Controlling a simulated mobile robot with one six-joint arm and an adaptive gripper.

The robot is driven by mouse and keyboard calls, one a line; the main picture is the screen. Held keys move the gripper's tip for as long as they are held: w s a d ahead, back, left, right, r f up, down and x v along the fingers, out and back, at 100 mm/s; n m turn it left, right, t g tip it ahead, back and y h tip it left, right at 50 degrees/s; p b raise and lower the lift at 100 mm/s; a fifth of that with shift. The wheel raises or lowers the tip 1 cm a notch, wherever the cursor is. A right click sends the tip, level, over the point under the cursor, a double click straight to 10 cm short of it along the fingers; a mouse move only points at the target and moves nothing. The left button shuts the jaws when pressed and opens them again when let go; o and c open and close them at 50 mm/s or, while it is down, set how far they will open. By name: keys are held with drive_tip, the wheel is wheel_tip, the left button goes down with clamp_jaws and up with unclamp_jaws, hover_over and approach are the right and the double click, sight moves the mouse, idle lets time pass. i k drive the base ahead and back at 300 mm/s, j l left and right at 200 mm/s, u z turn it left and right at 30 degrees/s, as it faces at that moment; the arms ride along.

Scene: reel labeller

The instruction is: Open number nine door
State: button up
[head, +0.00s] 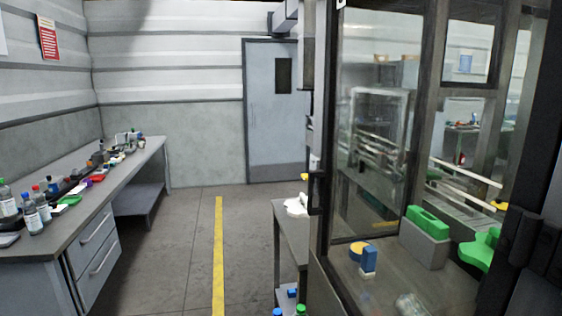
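A machine enclosure with glass panels in dark frames fills the right side of the head view. Its nearest large glass panel (372,125) stands upright, and I cannot tell whether it is a door or whether it is shut. A dark post with a black block (525,236), perhaps a hinge or handle, stands at the right edge. No number nine is readable on any panel. A grey door (262,120) with a small dark window is shut in the far wall. My gripper is not in view.
A workbench (62,237) with bottles and small items runs along the left wall. A narrow side table (289,236) stands beside the enclosure. Green parts (428,219) on a grey block lie inside it. The floor with a yellow line (218,255) is clear between.

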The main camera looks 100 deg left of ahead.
sight(522, 223)
drive_tip(key=u, duration=2.85)
drive_tip(key=i+j+u, duration=0.1)
drive_tip(key=i+j, duration=0.7)
drive_tip(key=j, duration=0.1)
